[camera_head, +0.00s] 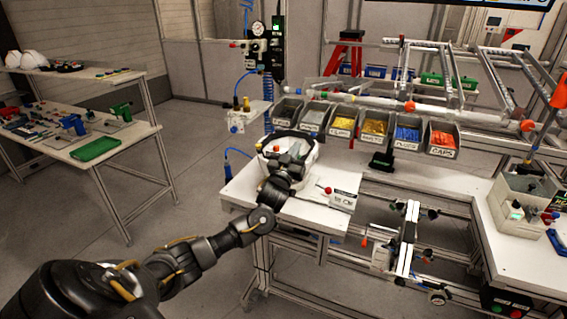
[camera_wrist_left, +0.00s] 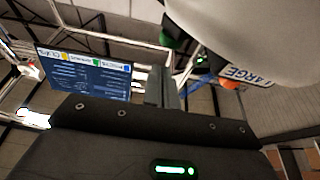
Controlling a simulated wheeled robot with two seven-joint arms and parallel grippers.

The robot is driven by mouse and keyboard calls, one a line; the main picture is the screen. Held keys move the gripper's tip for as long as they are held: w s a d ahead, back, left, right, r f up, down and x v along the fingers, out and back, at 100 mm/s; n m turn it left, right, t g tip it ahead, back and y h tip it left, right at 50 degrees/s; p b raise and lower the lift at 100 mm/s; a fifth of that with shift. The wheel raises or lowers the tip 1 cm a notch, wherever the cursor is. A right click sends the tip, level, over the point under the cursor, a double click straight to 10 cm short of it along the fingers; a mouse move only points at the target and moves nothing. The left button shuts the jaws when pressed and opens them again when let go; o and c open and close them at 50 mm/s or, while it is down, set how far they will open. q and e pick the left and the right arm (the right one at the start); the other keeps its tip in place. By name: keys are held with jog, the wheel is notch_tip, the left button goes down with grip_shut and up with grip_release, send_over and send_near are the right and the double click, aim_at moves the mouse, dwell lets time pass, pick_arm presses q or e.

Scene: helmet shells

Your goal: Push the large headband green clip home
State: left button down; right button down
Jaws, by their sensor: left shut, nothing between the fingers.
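The white helmet shell (camera_head: 309,158) sits on the small white bench, with a dark band at its rim, probably the headband. In the left wrist view the pale shell (camera_wrist_left: 255,30) fills the upper right. A green part (camera_wrist_left: 171,42), perhaps the green clip, shows at its edge; I cannot tell how far in it sits. A tag reading LARGE (camera_wrist_left: 248,77) hangs beside an orange part (camera_wrist_left: 230,84). My left gripper (camera_head: 292,161) is at the shell, covering part of it. Its fingers (camera_wrist_left: 164,88) are together and empty, below the green part. My right gripper is out of view.
Several labelled bins (camera_head: 374,132) line the rack behind the shell. A small card (camera_head: 343,200) and a red-topped part (camera_head: 328,190) are on the bench (camera_head: 300,212) to the right. A side table (camera_head: 115,140) with a green tray (camera_head: 95,149) is at left.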

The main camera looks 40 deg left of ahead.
pick_arm(q)
jog(key=b+v, duration=0.4)
jog(key=v, duration=0.6)
jog(key=shift+s+r+b, duration=0.2)
jog(key=shift+r+b, duration=0.2)
jog(key=shift+a, duration=0.1)
